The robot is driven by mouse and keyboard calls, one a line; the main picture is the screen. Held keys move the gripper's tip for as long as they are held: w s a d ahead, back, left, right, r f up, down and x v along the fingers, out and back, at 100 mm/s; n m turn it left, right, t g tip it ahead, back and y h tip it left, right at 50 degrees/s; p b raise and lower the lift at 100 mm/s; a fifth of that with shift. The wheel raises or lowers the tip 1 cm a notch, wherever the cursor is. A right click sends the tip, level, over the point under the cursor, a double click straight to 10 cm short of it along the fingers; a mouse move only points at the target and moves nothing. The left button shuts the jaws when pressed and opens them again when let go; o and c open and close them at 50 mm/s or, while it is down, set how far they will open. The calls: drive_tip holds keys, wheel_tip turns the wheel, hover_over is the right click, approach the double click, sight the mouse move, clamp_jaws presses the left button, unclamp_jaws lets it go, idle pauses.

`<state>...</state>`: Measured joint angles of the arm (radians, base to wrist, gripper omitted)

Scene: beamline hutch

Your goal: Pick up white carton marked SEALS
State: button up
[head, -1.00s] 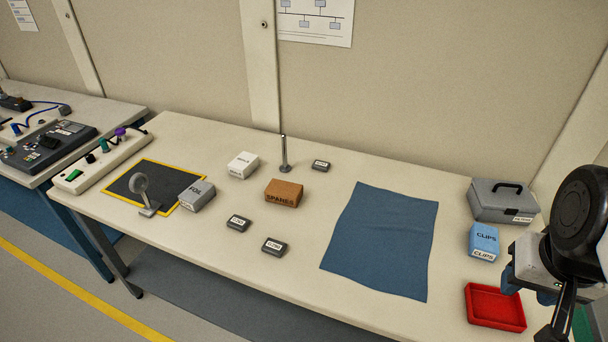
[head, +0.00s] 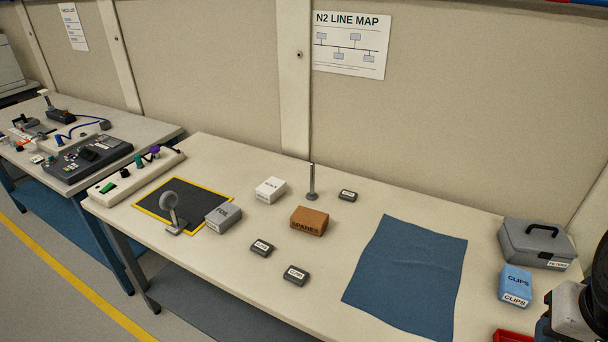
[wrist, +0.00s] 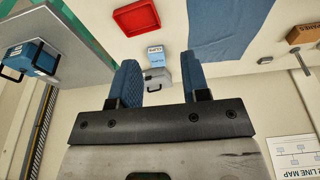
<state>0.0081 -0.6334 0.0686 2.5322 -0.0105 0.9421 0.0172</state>
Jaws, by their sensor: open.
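The white carton (head: 270,190) sits on the bench, left of the metal post and behind the orange SPARES carton; its marking is too small to read surely. My gripper is open and empty. Its two blue fingers (wrist: 152,72) show in the wrist view with a gap between them, above the right end of the bench. In the head view only part of my gripper shows at the lower right edge, far from the white carton.
Near the white carton stand a post (head: 312,184), the orange SPARES carton (head: 309,221), a grey carton (head: 223,216) and several small dark boxes. A blue cloth (head: 408,275) lies to the right. A blue CLIPS carton (head: 516,284), grey case (head: 538,244) and red tray (wrist: 136,17) are farther right.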

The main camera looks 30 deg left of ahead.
drive_tip(key=shift+o, duration=0.3)
drive_tip(key=o, duration=1)
